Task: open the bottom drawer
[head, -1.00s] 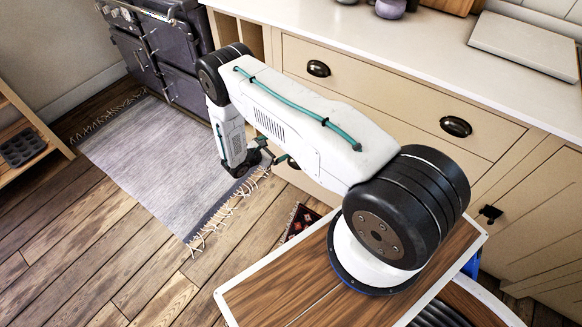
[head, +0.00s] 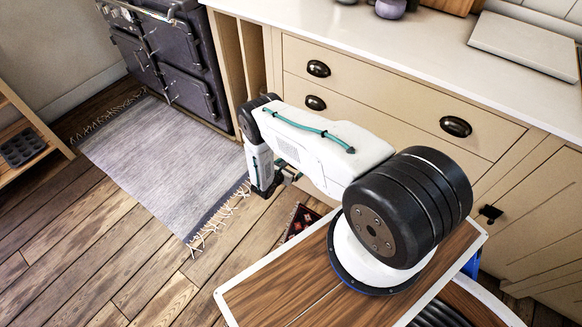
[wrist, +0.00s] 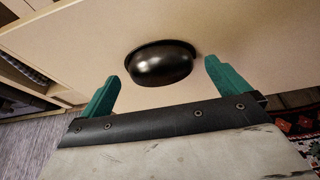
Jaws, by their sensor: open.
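A dark rounded cup handle (wrist: 160,64) sits on a pale drawer front (wrist: 255,40) in the wrist view. My gripper (wrist: 162,77) is open, with one green finger on each side of the handle and the handle a little beyond the fingertips. I cannot tell whether anything touches. The drawer front appears flush, with no gap seen.
Higher drawers carry dark cup handles (head: 318,68), one lower (head: 315,102). A black stove (head: 180,65) stands left of the cabinet. A grey fringed rug (head: 165,165) and a small patterned red rug (head: 302,220) lie on the wooden floor.

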